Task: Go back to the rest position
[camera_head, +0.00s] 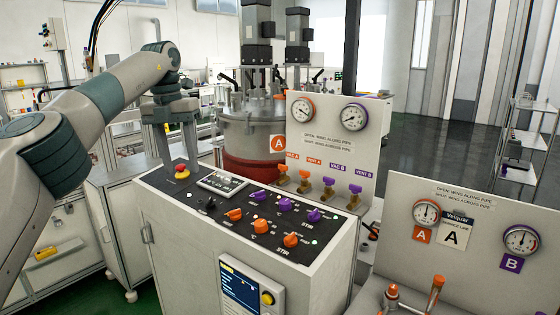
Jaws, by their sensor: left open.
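My left arm comes in from the left, and its wrist bends down to the left gripper (175,155). That gripper points downward with its two fingers apart and nothing seen between them. It is by the back left corner of the control console (170,215), and a red and yellow stop button (182,171) shows just below its fingers. I cannot tell how far the fingertips are from the button. My right gripper is not in view.
The console top carries orange and purple knobs (262,226) and a small screen (240,285) on its front. Behind stand a gauge panel (332,140) with valves and a steel vessel (250,135). A second gauge panel (470,225) stands at right. Open floor (415,150) lies beyond.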

